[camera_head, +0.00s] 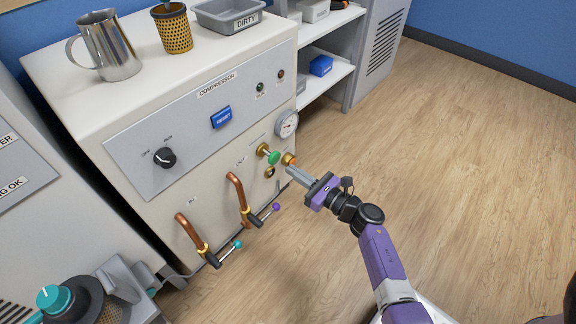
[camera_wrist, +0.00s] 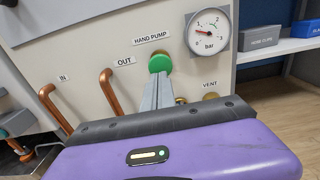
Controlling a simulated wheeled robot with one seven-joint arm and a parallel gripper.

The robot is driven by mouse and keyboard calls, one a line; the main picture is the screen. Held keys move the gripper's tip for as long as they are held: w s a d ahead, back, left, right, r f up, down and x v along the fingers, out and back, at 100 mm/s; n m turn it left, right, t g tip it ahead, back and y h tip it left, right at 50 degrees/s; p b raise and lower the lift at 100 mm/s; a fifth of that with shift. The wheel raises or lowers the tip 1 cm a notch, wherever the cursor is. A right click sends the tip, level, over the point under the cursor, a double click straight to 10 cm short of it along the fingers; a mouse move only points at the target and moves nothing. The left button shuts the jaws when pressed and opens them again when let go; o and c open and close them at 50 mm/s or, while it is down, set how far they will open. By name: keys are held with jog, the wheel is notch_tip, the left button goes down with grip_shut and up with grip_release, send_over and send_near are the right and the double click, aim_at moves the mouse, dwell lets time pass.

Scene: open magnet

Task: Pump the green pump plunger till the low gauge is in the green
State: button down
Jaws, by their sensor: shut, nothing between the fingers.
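The green pump plunger (camera_head: 273,157) sticks out from the compressor's front on a brass fitting. In the wrist view the green knob (camera_wrist: 159,63) sits under a HAND PUMP label, straight beyond my fingertips. My gripper (camera_head: 290,169) is shut and empty, its fingers pointing at the panel close to the plunger; I cannot tell whether they touch the knob. The fingers (camera_wrist: 158,92) hide the plunger's shaft in the wrist view. The round gauge (camera_head: 286,123) is marked in bar. In the wrist view its red needle (camera_wrist: 207,31) shows on the white dial; its exact reading is too small to tell.
A brass VENT fitting (camera_wrist: 210,96) is close right of my fingers. Shelves (camera_head: 325,75) stand behind; the floor at right is clear.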

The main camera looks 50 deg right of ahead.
aim_at(277, 160)
jog(key=s+p, duration=0.1)
jog(key=s, duration=0.5)
jog(key=shift+s+d, duration=0.15)
jog(key=shift+s, duration=0.05)
dwell(0.4)
jog(key=s+p, duration=0.3)
jog(key=shift+s+d+p, duration=0.1)
jog(key=shift+s+p, duration=0.1)
jog(key=shift+p, duration=0.1)
jog(key=w, duration=0.4)
jog(key=w+b, duration=0.1)
jog(key=w, duration=0.4)
jog(key=w+b, duration=0.1)
jog(key=w, duration=0.4)
jog(key=shift+a, duration=0.25)
jog(key=shift+b, duration=0.3)
